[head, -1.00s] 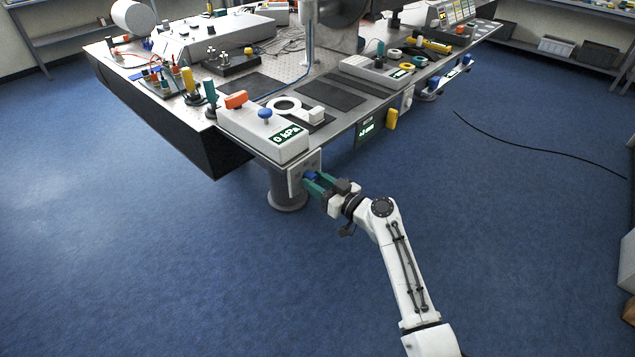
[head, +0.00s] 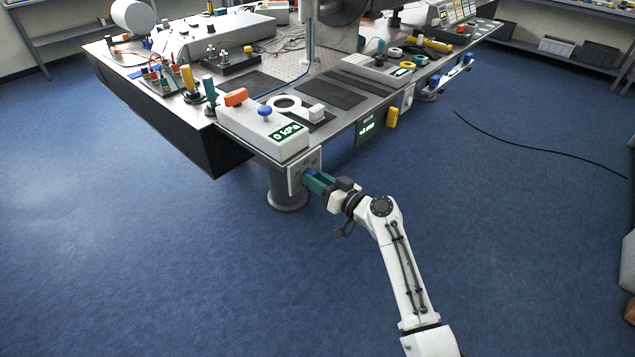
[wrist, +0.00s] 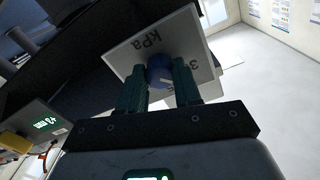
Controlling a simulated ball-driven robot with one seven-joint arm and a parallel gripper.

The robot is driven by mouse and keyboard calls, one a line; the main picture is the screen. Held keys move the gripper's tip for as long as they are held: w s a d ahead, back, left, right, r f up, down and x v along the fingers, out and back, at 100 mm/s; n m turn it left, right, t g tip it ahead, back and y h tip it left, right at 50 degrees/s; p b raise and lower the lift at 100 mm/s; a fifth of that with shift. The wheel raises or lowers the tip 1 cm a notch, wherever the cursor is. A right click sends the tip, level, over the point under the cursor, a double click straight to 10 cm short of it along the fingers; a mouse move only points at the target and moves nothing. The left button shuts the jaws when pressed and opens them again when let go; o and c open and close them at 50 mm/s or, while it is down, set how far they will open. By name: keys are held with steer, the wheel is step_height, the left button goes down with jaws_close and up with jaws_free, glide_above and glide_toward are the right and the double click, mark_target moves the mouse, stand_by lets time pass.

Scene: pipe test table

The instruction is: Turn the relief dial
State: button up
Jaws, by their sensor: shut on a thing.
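The relief dial is a blue knob (wrist: 159,70) on a light grey plate (wrist: 186,42) with "kPa" lettering. In the head view the plate (head: 296,178) is fixed to the front edge of the table, below a box whose display (head: 286,132) reads "0 kPa". My gripper (head: 312,180) reaches it from the front, and its green fingers are shut on the knob. In the wrist view the fingers (wrist: 159,80) stand on both sides of the knob. The plate looks tilted there. In the head view the gripper mostly hides the knob.
The table (head: 330,136) holds a blue mushroom knob (head: 264,111), an orange part (head: 235,97) and a white ring (head: 287,104). A yellow handle (head: 392,117) hangs from the front edge to the right. The blue floor around my arm is clear apart from a black cable (head: 540,148).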

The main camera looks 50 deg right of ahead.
steer(key=shift+m+p, duration=2.45)
steer(key=shift+m, duration=7.85)
steer(key=o, duration=1)
steer(key=shift+r+y, duration=0.1)
steer(key=shift+y, duration=0.2)
steer(key=shift+o, duration=0.2)
steer(key=s, duration=1)
steer(key=shift+s+d+b, duration=0.25)
steer(key=shift+s+b, duration=0.15)
steer(key=shift+b, duration=0.05)
